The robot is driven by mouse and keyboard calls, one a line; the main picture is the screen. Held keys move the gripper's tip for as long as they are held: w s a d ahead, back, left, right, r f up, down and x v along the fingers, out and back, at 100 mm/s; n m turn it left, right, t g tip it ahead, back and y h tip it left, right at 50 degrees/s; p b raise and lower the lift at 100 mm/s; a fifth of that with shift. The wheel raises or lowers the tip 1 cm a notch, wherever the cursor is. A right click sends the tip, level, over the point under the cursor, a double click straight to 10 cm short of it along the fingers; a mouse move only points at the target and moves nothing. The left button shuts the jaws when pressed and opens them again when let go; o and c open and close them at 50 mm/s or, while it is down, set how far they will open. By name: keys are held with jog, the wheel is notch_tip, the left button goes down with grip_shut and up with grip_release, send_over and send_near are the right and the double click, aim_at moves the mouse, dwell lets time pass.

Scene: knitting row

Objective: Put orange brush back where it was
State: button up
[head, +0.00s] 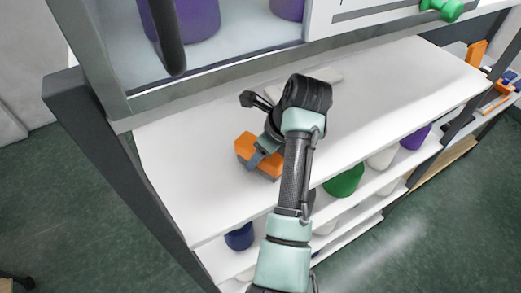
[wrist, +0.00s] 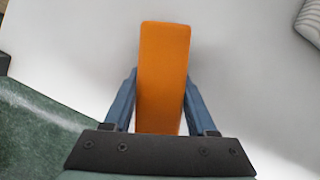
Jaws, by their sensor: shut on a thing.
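The orange brush (wrist: 162,75) is a plain orange block between the two blue fingers of my gripper (wrist: 160,105) in the wrist view. My gripper is shut on it. In the head view the orange brush (head: 246,148) shows at the left of my gripper (head: 263,160), over the white shelf top (head: 190,190). Part of the brush is hidden by the gripper. I cannot tell whether the brush touches the shelf.
A pale flat item (head: 325,75) lies behind my arm on the shelf. A dark grey post (head: 105,150) stands at the left. Purple cones stand on the upper shelf; green (head: 345,182), blue (head: 240,237) and white ones sit below. The shelf's right part is clear.

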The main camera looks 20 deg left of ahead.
jog(key=shift+f, duration=0.2)
jog(key=o, duration=1.2)
jog(key=shift+w, duration=0.1)
